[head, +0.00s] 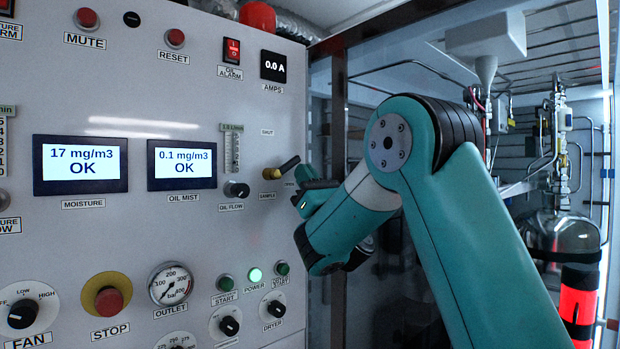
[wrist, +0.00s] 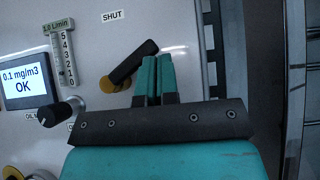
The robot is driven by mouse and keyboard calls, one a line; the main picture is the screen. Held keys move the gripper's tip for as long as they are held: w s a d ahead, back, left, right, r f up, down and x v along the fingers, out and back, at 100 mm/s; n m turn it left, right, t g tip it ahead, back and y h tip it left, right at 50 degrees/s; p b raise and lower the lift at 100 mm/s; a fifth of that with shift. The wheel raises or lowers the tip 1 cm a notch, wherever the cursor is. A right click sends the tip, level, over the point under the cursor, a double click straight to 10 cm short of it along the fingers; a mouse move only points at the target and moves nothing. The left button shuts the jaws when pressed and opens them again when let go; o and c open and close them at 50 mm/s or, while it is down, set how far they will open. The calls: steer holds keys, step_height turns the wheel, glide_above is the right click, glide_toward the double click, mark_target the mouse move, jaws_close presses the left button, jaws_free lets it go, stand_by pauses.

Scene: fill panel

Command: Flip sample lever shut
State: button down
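The sample lever has a brass-coloured hub (head: 271,173) and a black handle (head: 290,165) slanting up to the right. In the wrist view the handle (wrist: 131,63) also slants up right from its yellowish hub (wrist: 107,84). A SHUT label (head: 267,132) is above the lever and a SAMPLE label (head: 267,196) below it. My gripper (head: 300,189) is just right of and below the handle's end. In the wrist view its teal fingers (wrist: 156,58) are close together with nothing visible between them. The handle lies beside the left finger; contact cannot be told.
The oil flow knob (head: 236,190) and its flow tube (head: 231,148) are left of the lever. Start and power buttons (head: 254,275) sit below. A dark frame post (head: 338,130) stands right of the panel edge, near my arm.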

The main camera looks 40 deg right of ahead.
steer(key=shift+s+a+r+n+g+y+p, duration=0.1)
steer(key=shift+a+r+n+g+y+p, duration=0.4)
steer(key=shift+r+n+y+p, duration=0.8)
steer(key=shift+s+a+r+n+g+y+p, duration=0.1)
steer(key=shift+a+r+n+g+y+p, duration=0.5)
steer(key=shift+n+y, duration=1.2)
steer(key=shift+a+r+n+g+y+p, duration=0.35)
steer(key=shift+r+n+y+p, duration=0.8)
steer(key=shift+n, duration=0.75)
steer(key=shift+f+n+y, duration=0.15)
steer(key=shift+n+y, duration=0.1)
steer(key=shift+n, duration=0.05)
steer(key=shift+f, duration=0.1)
